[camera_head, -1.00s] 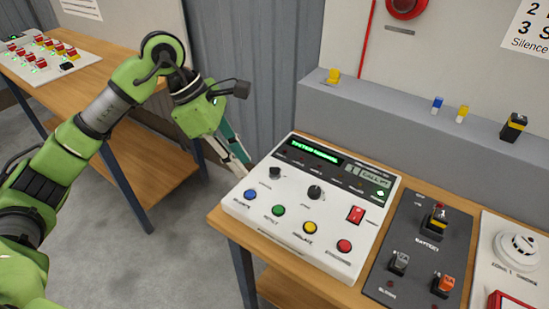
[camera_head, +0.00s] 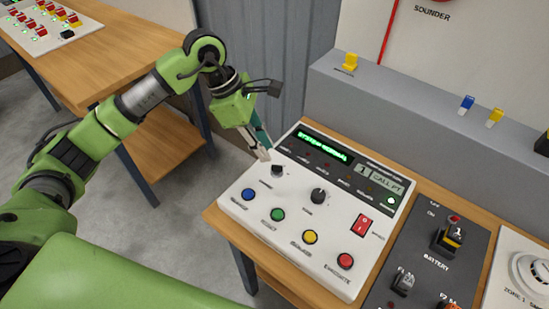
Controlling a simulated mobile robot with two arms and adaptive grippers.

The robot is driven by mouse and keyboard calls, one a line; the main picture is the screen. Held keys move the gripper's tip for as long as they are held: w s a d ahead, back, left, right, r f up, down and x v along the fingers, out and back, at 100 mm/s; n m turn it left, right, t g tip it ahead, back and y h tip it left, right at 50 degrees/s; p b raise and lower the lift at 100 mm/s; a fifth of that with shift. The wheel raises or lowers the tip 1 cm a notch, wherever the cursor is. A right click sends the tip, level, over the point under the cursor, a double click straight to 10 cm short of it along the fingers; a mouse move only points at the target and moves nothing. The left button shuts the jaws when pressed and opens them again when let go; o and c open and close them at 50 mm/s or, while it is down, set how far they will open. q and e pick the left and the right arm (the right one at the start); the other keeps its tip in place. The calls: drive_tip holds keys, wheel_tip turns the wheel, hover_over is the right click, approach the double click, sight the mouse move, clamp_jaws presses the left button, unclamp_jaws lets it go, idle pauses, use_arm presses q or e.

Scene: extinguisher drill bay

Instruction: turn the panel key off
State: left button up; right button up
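The white control panel (camera_head: 268,230) lies on a wooden table with a lit green display (camera_head: 326,146). Two small dark knobs stand on its face: one at the left (camera_head: 278,170) and one nearer the middle (camera_head: 319,196). Their labels are too small to read surely, so I cannot tell which is the key. My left gripper (camera_head: 264,153) points down over the panel's left edge, its fingertips just behind and above the left knob. I cannot tell whether they touch it. Its fingers overlap from this angle, so their opening is unclear. My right gripper is out of view.
Blue, green, yellow and red buttons (camera_head: 345,261) line the panel's front, with a red rocker switch (camera_head: 364,225) at its right. A dark battery board (camera_head: 428,266) lies to the right. A grey ledge (camera_head: 400,110) stands behind. A second table (camera_head: 120,50) is at the left.

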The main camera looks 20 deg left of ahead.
sight(274, 165)
use_arm(q)
drive_tip(key=p+x, duration=0.1)
drive_tip(key=x, duration=0.5)
drive_tip(key=shift+w+d+f, duration=0.1)
drive_tip(key=shift+d+f, duration=0.05)
drive_tip(key=shift+f, duration=0.35)
drive_tip(key=shift+w, duration=0.1)
clamp_jaws()
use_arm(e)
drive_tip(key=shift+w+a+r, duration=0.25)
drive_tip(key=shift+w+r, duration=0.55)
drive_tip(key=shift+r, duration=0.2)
